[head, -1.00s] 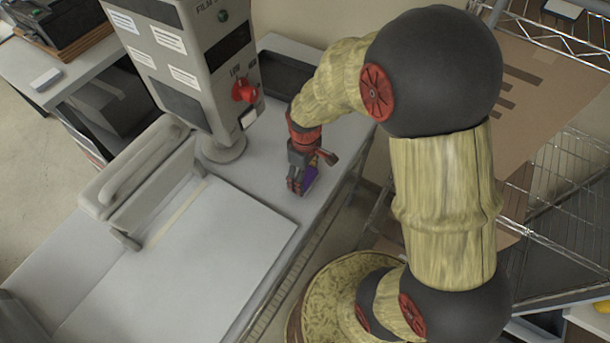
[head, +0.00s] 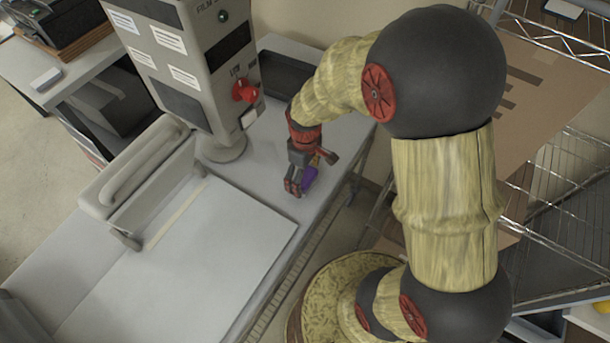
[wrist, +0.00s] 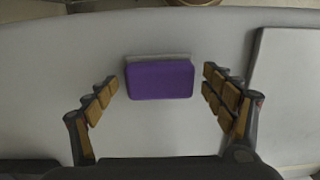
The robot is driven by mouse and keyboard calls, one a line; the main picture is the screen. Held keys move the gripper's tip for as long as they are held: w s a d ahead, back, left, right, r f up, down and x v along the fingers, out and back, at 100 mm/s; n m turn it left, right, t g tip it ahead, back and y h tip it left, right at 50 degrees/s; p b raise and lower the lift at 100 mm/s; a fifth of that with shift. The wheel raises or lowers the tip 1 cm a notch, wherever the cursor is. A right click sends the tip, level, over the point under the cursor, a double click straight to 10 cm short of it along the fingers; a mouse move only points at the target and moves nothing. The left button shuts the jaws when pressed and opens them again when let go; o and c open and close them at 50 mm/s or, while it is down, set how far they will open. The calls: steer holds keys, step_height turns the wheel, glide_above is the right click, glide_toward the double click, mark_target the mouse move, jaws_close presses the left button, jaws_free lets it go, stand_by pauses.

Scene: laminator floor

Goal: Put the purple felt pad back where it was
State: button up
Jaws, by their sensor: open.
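The purple felt pad (wrist: 160,81) lies on the grey worktop, between and a little beyond my open fingertips in the wrist view. It has a thin pale layer along its far edge. In the head view a part of the pad (head: 309,176) shows beside my gripper (head: 297,186), near the worktop's right edge. My gripper also shows in the wrist view (wrist: 160,88), with its fingers spread wide on either side of the pad and a gap on each side. The fingers hide part of the pad in the head view.
A grey machine (head: 205,70) with a red knob stands left of my gripper. A dark tray (head: 283,75) lies behind. A large pale board (head: 205,255) with a hinged grey handle (head: 140,170) fills the front worktop. A wire rack (head: 560,180) stands at right.

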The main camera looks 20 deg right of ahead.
step_height(320, 180, up, 11)
step_height(320, 180, up, 9)
steer(key=m+t, duration=0.2)
glide_above(305, 176)
steer(key=s, duration=0.4)
steer(key=s+r+m+t, duration=0.3)
steer(key=s+r+m, duration=0.2)
steer(key=s+r, duration=0.3)
steer(key=shift+s+t, duration=0.3)
steer(key=shift+s, duration=0.75)
steer(key=shift+r, duration=0.1)
step_height(305, 176, down, 16)
steer(key=b, duration=1.6)
